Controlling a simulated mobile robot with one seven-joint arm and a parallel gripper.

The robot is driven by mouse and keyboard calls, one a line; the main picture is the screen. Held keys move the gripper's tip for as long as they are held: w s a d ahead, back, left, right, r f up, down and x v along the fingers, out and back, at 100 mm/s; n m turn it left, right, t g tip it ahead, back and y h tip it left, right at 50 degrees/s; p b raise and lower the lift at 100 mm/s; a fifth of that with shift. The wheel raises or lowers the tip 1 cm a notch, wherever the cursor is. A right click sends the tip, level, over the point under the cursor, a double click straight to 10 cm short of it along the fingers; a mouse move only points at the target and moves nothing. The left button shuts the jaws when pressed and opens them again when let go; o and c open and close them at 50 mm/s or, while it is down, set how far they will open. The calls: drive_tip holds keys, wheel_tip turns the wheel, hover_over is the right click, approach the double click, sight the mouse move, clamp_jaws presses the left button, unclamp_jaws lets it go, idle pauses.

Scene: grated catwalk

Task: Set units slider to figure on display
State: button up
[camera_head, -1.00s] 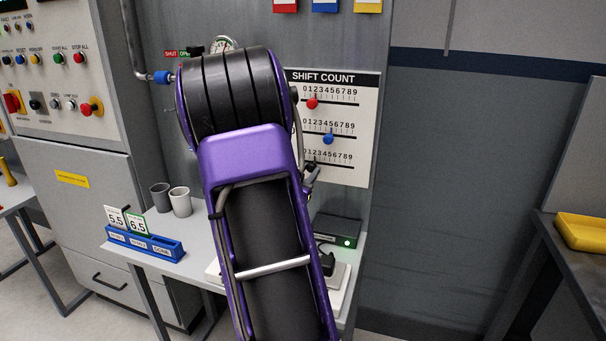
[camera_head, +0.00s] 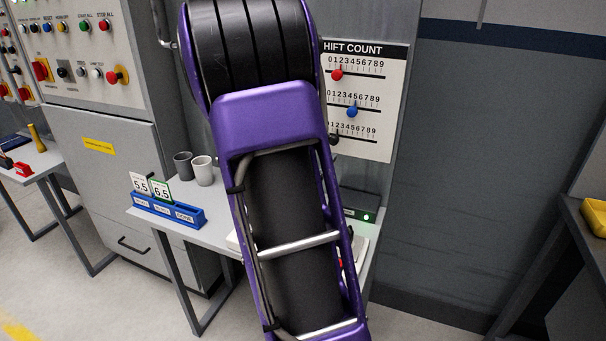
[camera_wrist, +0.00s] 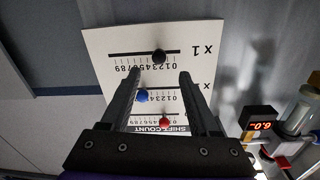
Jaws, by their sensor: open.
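The white SHIFT COUNT board (camera_head: 385,75) has three slider scales numbered 0 to 9. A red knob (camera_head: 337,73) is on the top scale, a blue knob (camera_head: 351,112) on the middle one. The wrist view shows the board upside down, with the black units knob (camera_wrist: 158,57) on the scale marked x 1, toward its low-number end. My gripper (camera_wrist: 160,75) is open, its fingertips either side of the black knob in the picture; contact is not visible. A small red-lit display (camera_wrist: 262,124) shows at right in the wrist view; its figure is hard to read.
A shelf below the board holds two cups (camera_head: 203,171), a blue card holder (camera_head: 165,212) and a dark box with a green light (camera_head: 366,217). Pipes (camera_wrist: 303,112) stand near the display. A button panel (camera_head: 75,45) is at left. My arm hides much of the middle.

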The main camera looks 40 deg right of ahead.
drive_tip(key=v, duration=1)
